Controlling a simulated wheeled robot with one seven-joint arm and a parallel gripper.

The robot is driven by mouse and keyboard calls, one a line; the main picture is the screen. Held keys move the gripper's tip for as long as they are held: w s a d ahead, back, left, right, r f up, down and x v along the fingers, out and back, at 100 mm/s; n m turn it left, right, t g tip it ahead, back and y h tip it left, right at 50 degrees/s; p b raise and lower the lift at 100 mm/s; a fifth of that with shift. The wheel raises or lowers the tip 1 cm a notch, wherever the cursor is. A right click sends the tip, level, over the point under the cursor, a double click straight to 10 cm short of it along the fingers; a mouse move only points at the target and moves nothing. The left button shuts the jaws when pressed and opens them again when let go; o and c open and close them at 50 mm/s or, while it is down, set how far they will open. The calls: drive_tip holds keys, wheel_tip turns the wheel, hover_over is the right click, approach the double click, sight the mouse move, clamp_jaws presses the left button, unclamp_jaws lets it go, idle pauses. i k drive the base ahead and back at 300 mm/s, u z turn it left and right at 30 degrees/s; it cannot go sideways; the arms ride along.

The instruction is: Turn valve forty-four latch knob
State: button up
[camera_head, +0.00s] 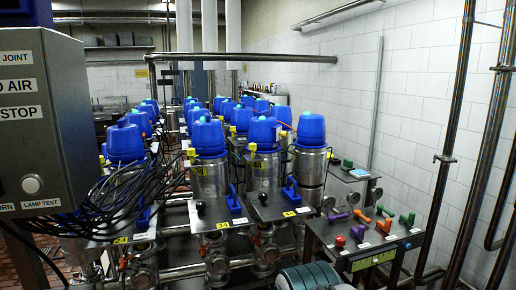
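A stainless valve with a blue domed cap (263,131) stands upright in the front row, with a yellow tag on its body. In front of it is a dark plate with a yellow label (290,213) that appears to read 44. A small black knob (263,198) stands at the left of this plate, and a blue lever handle (291,191) stands at its right. The knob is small, so its turn position cannot be told. My gripper is not in view.
A similar plate to the left has a black knob (201,207) and a label (240,221) that appears to read 34. A grey switch box (45,120) and black cables (95,200) crowd the left.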

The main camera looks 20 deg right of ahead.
sight(253, 146)
drive_tip(key=z, duration=0.8)
drive_tip(key=i, duration=0.9)
drive_tip(key=z, duration=0.05)
